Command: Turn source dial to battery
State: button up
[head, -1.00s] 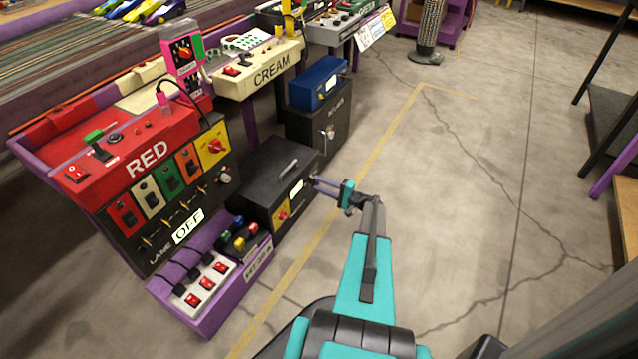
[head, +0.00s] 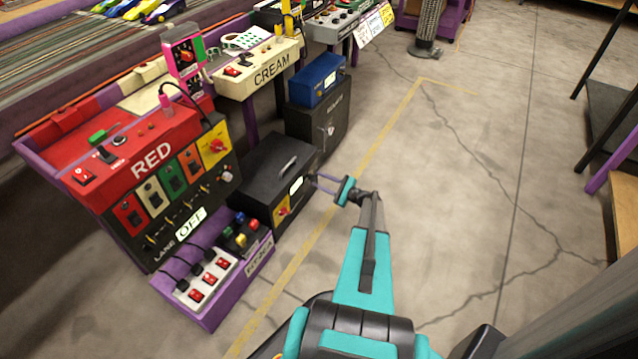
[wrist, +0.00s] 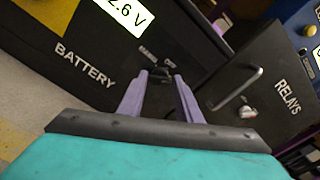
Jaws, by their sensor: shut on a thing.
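The black battery box (head: 262,172) stands on the floor below the red station. In the wrist view it carries the word BATTERY (wrist: 85,66) and a lit voltage display (wrist: 124,14). A small dark dial (wrist: 161,76) sits on its front face, with tiny blurred lettering above it. My gripper (wrist: 161,73) has its two purple fingers on either side of this dial and is shut on it. In the head view my gripper (head: 316,181) reaches the right end of the box's front; the dial is too small to make out there. Its pointing direction is unclear.
The dark relays cabinet (head: 316,122) stands just right of the battery box, with a handle and knob facing out. A purple tray (head: 214,306) with red switches sits in front of the red station (head: 150,150). Open concrete floor (head: 450,190) lies right of my arm.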

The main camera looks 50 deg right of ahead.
jog(key=shift+a+m, duration=0.25)
jog(key=shift+m, duration=0.05)
jog(key=o, duration=1)
jog(key=shift+o, duration=0.2)
jog(key=shift+d, duration=0.1)
jog(key=shift+s+d, duration=0.1)
jog(key=p+v, duration=0.3)
jog(key=v, duration=1)
jog(key=shift+s, duration=0.3)
jog(key=shift+d+r, duration=0.1)
jog(key=shift+r, duration=0.05)
